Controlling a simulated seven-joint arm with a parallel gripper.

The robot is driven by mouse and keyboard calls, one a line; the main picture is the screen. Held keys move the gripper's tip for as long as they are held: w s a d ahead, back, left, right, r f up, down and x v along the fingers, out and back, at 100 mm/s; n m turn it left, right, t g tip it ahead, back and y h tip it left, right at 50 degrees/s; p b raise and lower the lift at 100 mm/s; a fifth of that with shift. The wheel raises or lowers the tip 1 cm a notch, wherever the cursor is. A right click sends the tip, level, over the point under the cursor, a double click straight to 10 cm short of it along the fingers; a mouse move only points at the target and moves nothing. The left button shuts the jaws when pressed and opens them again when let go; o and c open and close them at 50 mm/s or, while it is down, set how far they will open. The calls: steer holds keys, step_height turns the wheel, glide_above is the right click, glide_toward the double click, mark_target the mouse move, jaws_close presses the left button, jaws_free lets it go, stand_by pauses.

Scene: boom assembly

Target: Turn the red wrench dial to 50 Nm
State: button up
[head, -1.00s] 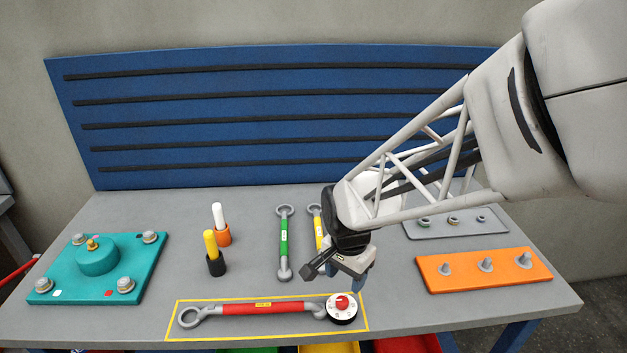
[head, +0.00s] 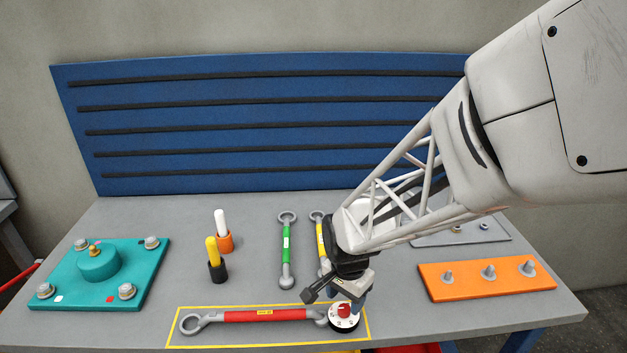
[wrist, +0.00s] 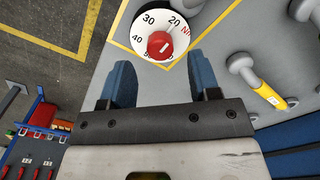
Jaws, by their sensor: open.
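The red wrench (head: 262,315) lies flat inside a yellow outline at the front of the bench. Its white dial (head: 343,318) with a red knob (head: 344,309) is at its right end. In the wrist view the dial (wrist: 143,28) shows 20, 30 and 40, and a white mark is on its red knob (wrist: 160,45). The dial's lower numbers are partly hidden by the knob and too small to read surely. My gripper (wrist: 163,75) is open, its two blue fingers apart, with the knob just beyond the fingertips and not between them. In the head view my gripper hangs close above the dial.
A green wrench (head: 287,250) and a yellow wrench (head: 321,240) lie behind. A teal plate with bolts (head: 70,285) is at left, an orange plate with studs (head: 480,288) at right. Two upright markers (head: 216,262) stand left of centre. The bench front edge is close to the dial.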

mark_target(344, 308)
steer(key=shift+f, duration=1.75)
steer(key=c, duration=0.9)
steer(key=shift+n, duration=0.3)
